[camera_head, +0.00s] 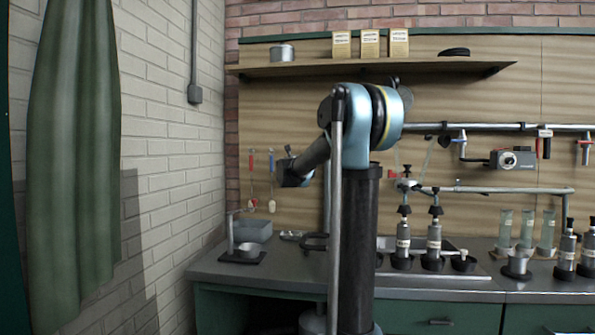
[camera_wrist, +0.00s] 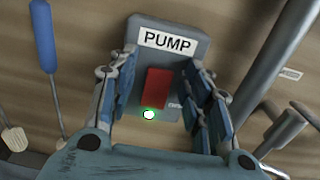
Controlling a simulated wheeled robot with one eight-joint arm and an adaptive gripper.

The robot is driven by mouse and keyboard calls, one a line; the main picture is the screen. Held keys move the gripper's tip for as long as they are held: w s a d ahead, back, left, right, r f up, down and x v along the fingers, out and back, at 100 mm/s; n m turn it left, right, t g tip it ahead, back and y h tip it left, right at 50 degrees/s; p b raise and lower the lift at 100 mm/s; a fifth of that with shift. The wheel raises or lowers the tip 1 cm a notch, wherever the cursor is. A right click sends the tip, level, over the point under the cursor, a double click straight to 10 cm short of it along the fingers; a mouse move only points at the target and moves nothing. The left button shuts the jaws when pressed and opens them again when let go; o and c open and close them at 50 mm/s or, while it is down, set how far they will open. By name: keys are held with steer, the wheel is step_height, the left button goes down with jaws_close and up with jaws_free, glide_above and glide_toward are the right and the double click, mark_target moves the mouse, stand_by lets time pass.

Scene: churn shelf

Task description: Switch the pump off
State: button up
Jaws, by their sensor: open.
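The pump switch (camera_wrist: 185,42) is a grey box on the wooden back panel with a white "PUMP" label. In the wrist view its red rocker (camera_wrist: 157,88) sits below the label. A small green lamp (camera_wrist: 149,114) glows under the rocker. My gripper (camera_wrist: 160,65) is open and empty, with one finger on each side of the rocker. I cannot tell whether the fingers touch the box. In the head view my arm reaches left toward the panel; the switch and fingertips are not clearly visible there.
A blue-handled tool (camera_wrist: 44,35) hangs left of the switch; a grey pipe (camera_wrist: 272,70) runs at the right. Below are a grey tray (camera_head: 252,231), a black stand (camera_head: 242,256) and several bottles on the counter (camera_head: 440,286). A shelf (camera_head: 370,66) is above.

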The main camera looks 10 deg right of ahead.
steer(key=c, duration=1.1)
steer(key=shift+o, duration=0.2)
steer(key=shift+s+a+f+t+h, duration=0.15)
steer(key=shift+f+t+h, duration=0.1)
steer(key=shift+t, duration=0.6)
steer(key=shift+s+d+f+t+h, duration=0.1)
steer(key=shift+f+t+h, duration=0.15)
steer(key=shift+t, duration=0.6)
steer(key=o, duration=1.1)
steer(key=shift+c, duration=0.2)
